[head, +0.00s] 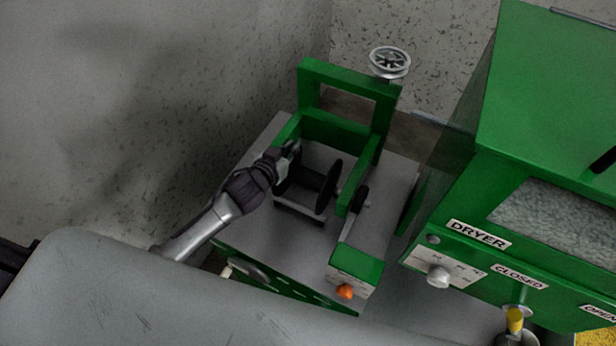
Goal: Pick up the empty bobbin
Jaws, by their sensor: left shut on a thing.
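The empty bobbin (308,186) is a dark spool with round end flanges and no cable visible on it. It sits inside the green frame of the winding machine (349,73), above the grey machine top. My left gripper (291,152) comes in from the left and is shut at the bobbin's left flange. The fingertips are small and dark here, so the exact contact is hard to see. The bobbin's right side is close to the green upright and its shaft. My right gripper is not in view.
A silver handwheel (390,62) stands at the frame's top right. A small green box with an orange knob (345,292) is in front. The green dryer (560,110) fills the right side. A grey rounded surface (200,300) lies at the lower left.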

